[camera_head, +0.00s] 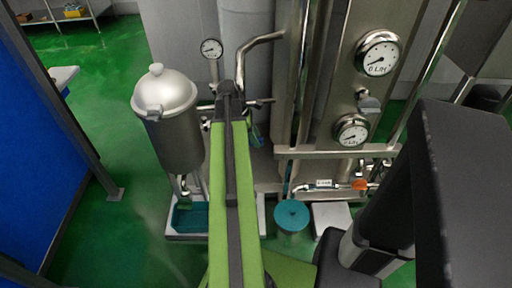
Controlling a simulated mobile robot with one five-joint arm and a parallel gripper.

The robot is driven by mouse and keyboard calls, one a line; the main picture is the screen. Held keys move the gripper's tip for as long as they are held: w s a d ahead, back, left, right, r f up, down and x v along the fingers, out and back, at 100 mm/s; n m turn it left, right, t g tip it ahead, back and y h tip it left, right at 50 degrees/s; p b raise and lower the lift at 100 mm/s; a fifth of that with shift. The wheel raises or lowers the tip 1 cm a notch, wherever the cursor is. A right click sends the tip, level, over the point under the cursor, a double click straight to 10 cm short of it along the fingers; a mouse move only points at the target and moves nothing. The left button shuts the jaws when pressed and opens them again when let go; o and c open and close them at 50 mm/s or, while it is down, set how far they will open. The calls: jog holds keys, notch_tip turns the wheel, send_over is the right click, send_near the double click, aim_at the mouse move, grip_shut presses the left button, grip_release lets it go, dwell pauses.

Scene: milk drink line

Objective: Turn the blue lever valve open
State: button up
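My green and dark arm reaches up the middle of the view. My gripper (229,92) is at its far dark end, in front of the pipework between the steel vessel and the steel panel. Its fingers are too small and dark to tell open from shut. A small blue part (257,138) shows just right of the arm, low among the pipes. It may be the blue lever, but it is partly hidden and its position cannot be read. I cannot tell whether my gripper touches anything.
A lidded steel vessel (170,120) stands left of my arm, above a teal-filled tray (190,237). The steel panel with round gauges (378,54) stands right. An orange handle (360,184) sits on a low pipe. A teal-topped container (292,214) stands below. Green floor is open at left.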

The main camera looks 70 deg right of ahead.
jog(key=shift+s+d+f, duration=0.1)
jog(key=shift+s+f, duration=0.1)
jog(key=shift+f, duration=0.35)
jog(key=shift+r, duration=0.1)
grip_shut()
dwell(0.7)
dwell(0.3)
